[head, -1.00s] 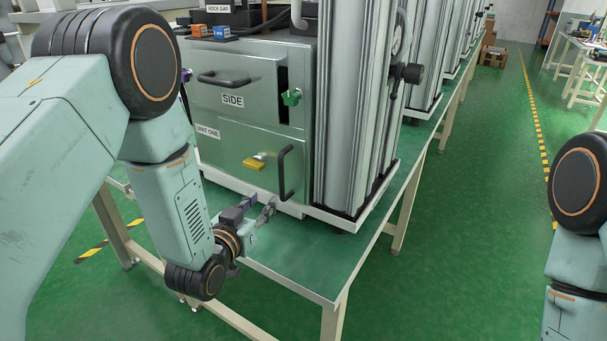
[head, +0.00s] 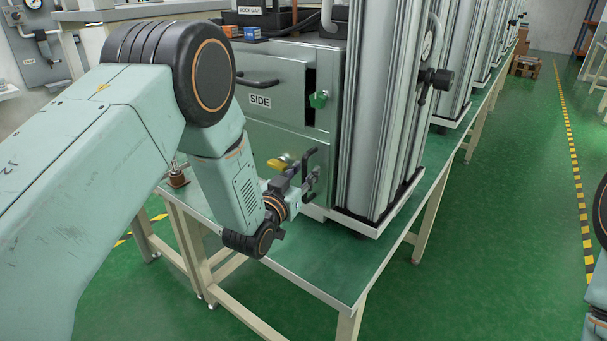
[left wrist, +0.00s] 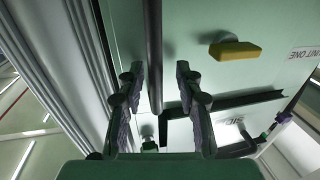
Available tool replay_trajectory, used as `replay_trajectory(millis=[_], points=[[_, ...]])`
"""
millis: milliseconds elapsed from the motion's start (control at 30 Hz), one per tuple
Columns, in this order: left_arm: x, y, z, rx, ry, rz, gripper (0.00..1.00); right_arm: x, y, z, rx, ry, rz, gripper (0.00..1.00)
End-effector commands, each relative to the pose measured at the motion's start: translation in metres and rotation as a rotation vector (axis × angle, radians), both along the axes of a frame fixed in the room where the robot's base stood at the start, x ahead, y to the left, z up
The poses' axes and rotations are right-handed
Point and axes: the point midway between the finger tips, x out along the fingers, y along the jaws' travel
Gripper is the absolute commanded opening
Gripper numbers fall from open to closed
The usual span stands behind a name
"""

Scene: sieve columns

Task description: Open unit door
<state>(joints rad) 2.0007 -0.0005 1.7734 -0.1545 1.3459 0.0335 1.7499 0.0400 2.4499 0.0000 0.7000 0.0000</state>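The silver unit door (head: 258,138) on the cabinet's lower front looks shut. Its black upright handle (head: 309,157) is partly hidden by my left gripper (head: 307,177). In the left wrist view, the handle (left wrist: 153,50) runs down between the two fingers of my left gripper (left wrist: 160,88). The fingers are open, with gaps to the bar on both sides. A yellow latch (head: 278,164) is on the door left of the handle; it also shows in the left wrist view (left wrist: 236,49), as does the UNIT ONE label (left wrist: 305,53). My right gripper is out of view.
Above the door is a panel marked SIDE (head: 260,101), with a green knob (head: 318,99) and a dark slot. A ribbed column (head: 375,110) stands close right of the handle. The green bench top (head: 335,262) in front is clear.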

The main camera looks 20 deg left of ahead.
Motion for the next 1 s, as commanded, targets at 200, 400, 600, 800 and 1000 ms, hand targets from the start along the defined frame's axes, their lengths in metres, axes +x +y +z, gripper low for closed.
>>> replay_trajectory(millis=[200, 400, 600, 800, 1000], points=[[0.0002, -0.0022, 0.0002, 0.0, 0.0, -0.002, 0.35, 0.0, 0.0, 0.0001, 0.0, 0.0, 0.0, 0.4], [0.0, -0.0018, 0.0003, 0.001, 0.0, -0.002, 0.18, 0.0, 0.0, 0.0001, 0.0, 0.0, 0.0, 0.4], [0.0, -0.0014, 0.0002, 0.0, 0.0, -0.001, 0.01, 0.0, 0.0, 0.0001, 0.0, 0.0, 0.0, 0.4], [0.0001, -0.0013, 0.0004, 0.0, 0.0, 0.0, 0.0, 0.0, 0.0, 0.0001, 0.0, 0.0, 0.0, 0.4], [0.0001, -0.0015, 0.0004, 0.001, -0.001, -0.001, 0.0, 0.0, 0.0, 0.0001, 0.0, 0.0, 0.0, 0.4]])
